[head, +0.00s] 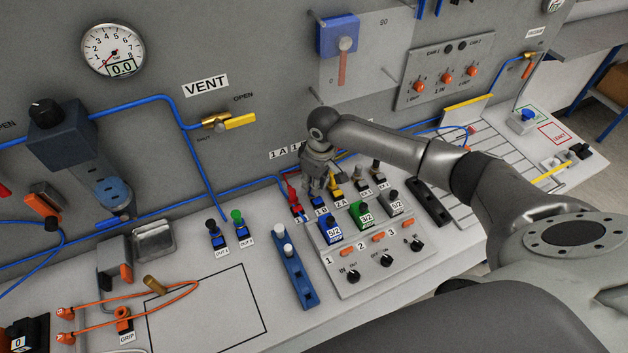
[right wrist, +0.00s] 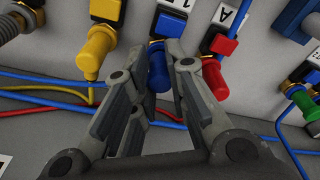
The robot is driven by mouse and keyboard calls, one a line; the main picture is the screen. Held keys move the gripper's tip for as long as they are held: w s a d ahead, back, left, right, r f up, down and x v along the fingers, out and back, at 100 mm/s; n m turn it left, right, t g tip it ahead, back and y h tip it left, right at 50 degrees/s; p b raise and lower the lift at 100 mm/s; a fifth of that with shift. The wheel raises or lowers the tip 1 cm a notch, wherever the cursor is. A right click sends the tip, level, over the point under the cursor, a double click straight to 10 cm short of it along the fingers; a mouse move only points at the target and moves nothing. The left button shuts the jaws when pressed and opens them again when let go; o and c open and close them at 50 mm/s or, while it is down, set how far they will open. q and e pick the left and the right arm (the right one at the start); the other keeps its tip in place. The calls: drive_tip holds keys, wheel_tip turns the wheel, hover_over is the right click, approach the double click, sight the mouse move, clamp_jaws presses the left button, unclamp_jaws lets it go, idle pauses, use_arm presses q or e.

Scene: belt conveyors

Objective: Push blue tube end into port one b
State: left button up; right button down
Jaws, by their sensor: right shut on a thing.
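My right gripper (head: 317,184) reaches down from above at the row of labelled ports, over port one b (head: 320,203). In the right wrist view its two fingers (right wrist: 159,62) stand on either side of a blue cylindrical tube end (right wrist: 158,74) and are shut on it. The tube end lines up with the blue port fitting (right wrist: 166,24) behind it, beside an upside-down white label. The fingers partly cover the join, so I cannot tell how deep it sits. In the head view the gripper hides the tube end. My left gripper is not in view.
A red plug (right wrist: 213,78) on a neighbouring port and a yellow plug (right wrist: 97,52) on the other side stand close to my fingers. Red, yellow and blue tubes run below. A valve block (head: 345,270) with knobs stands in front of the ports.

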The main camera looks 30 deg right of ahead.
drive_tip(key=shift+s+f, duration=0.1)
drive_tip(key=shift+f, duration=0.35)
idle(0.9)
drive_tip(key=c, duration=1.3)
unclamp_jaws()
drive_tip(key=shift+c, duration=0.2)
drive_tip(key=o, duration=0.4)
drive_tip(key=shift+r, duration=0.15)
